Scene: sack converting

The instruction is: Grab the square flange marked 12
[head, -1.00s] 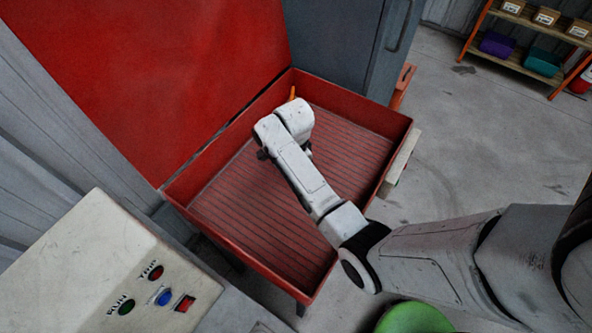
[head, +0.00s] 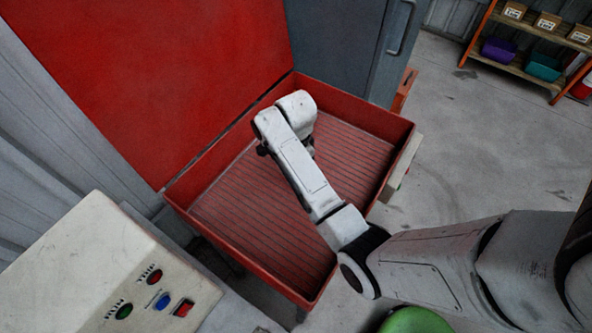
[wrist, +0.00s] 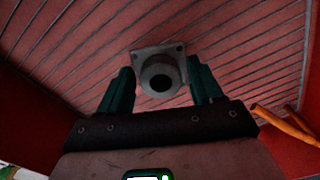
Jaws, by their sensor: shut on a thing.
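The square flange (wrist: 174,54) shows in the wrist view as a grey square plate with corner holes and a round hollow neck facing the camera. I cannot read any number on it. My gripper (wrist: 163,80) has its two dark teal fingers on either side of the flange and is shut on it. The flange is over the ribbed red floor of the tray; I cannot tell whether it touches the floor. In the head view my arm hides both the gripper and the flange.
The red tray (head: 365,118) has raised walls around a ribbed floor, with a tall red panel (head: 150,70) behind. An orange item (wrist: 287,125) lies near the tray wall in the wrist view. A control box (head: 85,255) with buttons stands at front left.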

